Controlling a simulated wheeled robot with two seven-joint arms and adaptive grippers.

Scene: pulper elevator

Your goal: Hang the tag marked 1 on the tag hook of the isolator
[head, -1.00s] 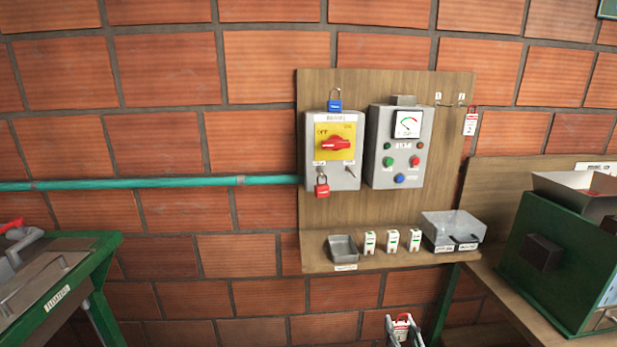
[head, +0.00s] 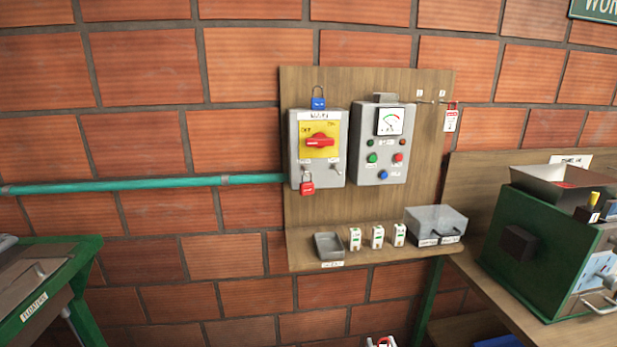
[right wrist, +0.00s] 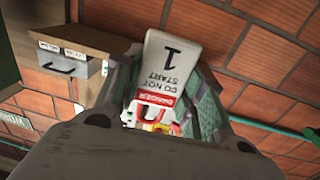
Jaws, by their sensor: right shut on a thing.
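The tag marked 1 (right wrist: 170,62) is white with a red danger band and shows upside down in the right wrist view. My right gripper (right wrist: 160,108) is shut on it. In the head view only the top of this tag (head: 381,342) peeks in at the bottom edge, below the board. The isolator (head: 318,148) is a grey box with a yellow plate and a red rotary handle. A small hook (head: 338,168) sticks out at its lower right, with nothing seen on it. My left gripper is not in view.
A red padlock (head: 307,187) hangs at the isolator's lower left and a blue one (head: 318,103) sits on top. A control box (head: 380,150) stands close at right. Another tag (head: 451,117) hangs at the board's upper right. A shelf (head: 372,259) juts out below.

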